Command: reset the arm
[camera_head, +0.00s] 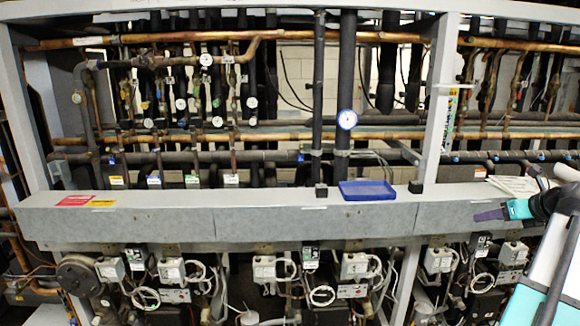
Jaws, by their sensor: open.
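My gripper (490,214) is at the right, in front of the grey ledge's face, with its dark fingers pointing left. It is seen from the side, so the gap between the fingers hardly shows. It is open, and nothing shows between the fingers. My white and teal arm comes in from the lower right corner.
A blue tray (367,197) sits on the grey ledge (270,222), left of my gripper. Papers (514,186) lie on the ledge just above my gripper. A grey upright post (438,105) and copper pipes stand behind. Valves and cables hang below the ledge.

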